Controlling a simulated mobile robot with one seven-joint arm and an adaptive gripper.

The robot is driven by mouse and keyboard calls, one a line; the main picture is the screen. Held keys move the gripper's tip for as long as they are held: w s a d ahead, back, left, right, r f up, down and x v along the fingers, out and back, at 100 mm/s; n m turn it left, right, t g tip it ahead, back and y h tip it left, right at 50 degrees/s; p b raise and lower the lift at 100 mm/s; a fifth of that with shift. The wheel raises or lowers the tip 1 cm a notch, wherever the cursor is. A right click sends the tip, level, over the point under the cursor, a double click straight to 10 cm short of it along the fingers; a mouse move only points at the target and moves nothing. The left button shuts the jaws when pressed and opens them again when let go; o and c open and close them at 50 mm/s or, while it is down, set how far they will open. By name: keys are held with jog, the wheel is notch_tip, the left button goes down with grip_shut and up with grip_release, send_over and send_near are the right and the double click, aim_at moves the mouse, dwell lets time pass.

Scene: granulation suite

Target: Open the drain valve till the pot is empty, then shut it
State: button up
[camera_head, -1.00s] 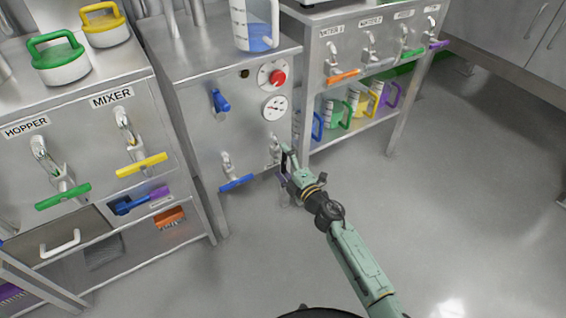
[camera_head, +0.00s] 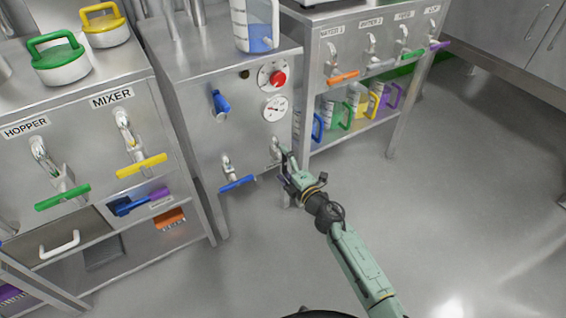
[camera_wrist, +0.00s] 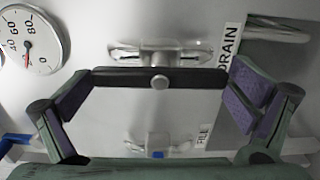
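The drain valve has a long black handle (camera_wrist: 125,77) on a metal tap (camera_wrist: 160,53), beside the DRAIN label (camera_wrist: 229,55) in the wrist view. The label's text runs up the picture, and the handle lies across it. My gripper (camera_wrist: 163,80) is open, its purple-padded fingers spread beyond the two handle ends; I cannot tell whether they touch. In the head view my gripper (camera_head: 284,165) is at the lower right of the steel cabinet front (camera_head: 200,140) and partly hides the drain valve. The pot's inside is not visible.
A dial gauge (camera_head: 275,107) and red knob (camera_head: 278,77) sit above the drain. The blue-handled fill valve (camera_head: 237,183) is to its left. A jug with blue liquid (camera_head: 256,40) stands on the cabinet. The rack of labelled taps (camera_head: 340,75) is close on the right. The floor is clear.

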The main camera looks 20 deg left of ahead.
jog(key=shift+d, duration=0.1)
jog(key=v, duration=0.7)
jog(key=shift+s, duration=0.2)
jog(key=shift+d, duration=0.1)
dwell(0.3)
